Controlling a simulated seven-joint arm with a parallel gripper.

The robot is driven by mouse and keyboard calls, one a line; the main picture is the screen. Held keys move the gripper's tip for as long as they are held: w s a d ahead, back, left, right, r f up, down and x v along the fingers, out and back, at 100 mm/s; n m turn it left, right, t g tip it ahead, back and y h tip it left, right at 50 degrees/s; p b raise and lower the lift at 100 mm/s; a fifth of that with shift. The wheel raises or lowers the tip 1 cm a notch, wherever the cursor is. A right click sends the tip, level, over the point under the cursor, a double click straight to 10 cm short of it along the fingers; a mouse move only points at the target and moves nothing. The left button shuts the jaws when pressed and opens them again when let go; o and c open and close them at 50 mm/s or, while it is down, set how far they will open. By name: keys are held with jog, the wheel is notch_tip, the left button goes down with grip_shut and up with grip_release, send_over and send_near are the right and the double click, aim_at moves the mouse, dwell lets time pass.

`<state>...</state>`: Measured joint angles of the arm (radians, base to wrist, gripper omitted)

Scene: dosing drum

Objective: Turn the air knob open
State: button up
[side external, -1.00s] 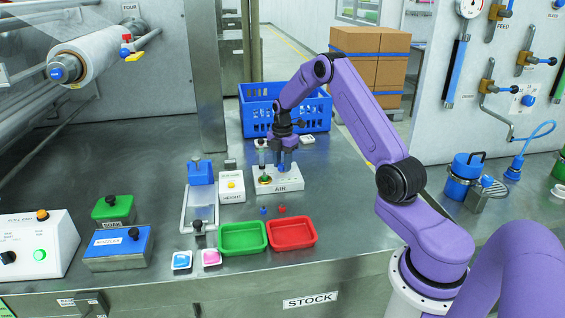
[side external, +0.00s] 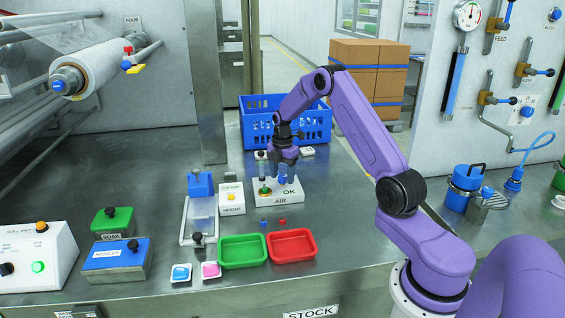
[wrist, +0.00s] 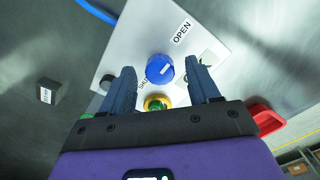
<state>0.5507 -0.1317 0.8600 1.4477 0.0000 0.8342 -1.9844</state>
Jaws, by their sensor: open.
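The air knob (wrist: 160,69) is a round blue knob on top of a white box. In the wrist view it lies between the two fingers of my gripper (wrist: 159,66), with a gap on each side. My gripper is open and does not visibly touch it. The label OPEN (wrist: 182,32) lies beyond the knob, and another label at its near left is partly hidden. In the side view the white AIR box (side external: 263,198) stands on the steel bench under my gripper (side external: 273,174), whose fingers point down and hide much of the knob.
A green and yellow button (wrist: 157,103) is close to the knob on the same box. The white HEIGHT box (side external: 231,198) is to its left and a blue crate (side external: 318,130) behind. Green (side external: 242,263) and red (side external: 291,257) trays lie in front.

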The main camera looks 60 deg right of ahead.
aim_at(282, 177)
notch_tip(282, 177, up, 17)
dwell(0.5)
jog(key=shift+a+r, duration=0.1)
jog(key=s+a+r+m, duration=0.1)
jog(key=s+a, duration=0.4)
jog(key=a, duration=0.8)
jog(key=s+a+m, duration=0.1)
jog(key=s+a, duration=0.4)
jog(key=a, duration=0.7)
jog(key=s+a+f+m, duration=0.1)
jog(key=s+a, duration=0.3)
jog(key=s, duration=0.3)
jog(key=s+a+m, duration=0.1)
jog(key=s+a, duration=0.2)
jog(key=s, duration=0.4)
jog(key=s+d+f+m, duration=0.1)
jog(key=s+f, duration=0.2)
jog(key=s, duration=0.9)
jog(key=shift+s+d, duration=0.2)
jog(key=shift+s, duration=0.15)
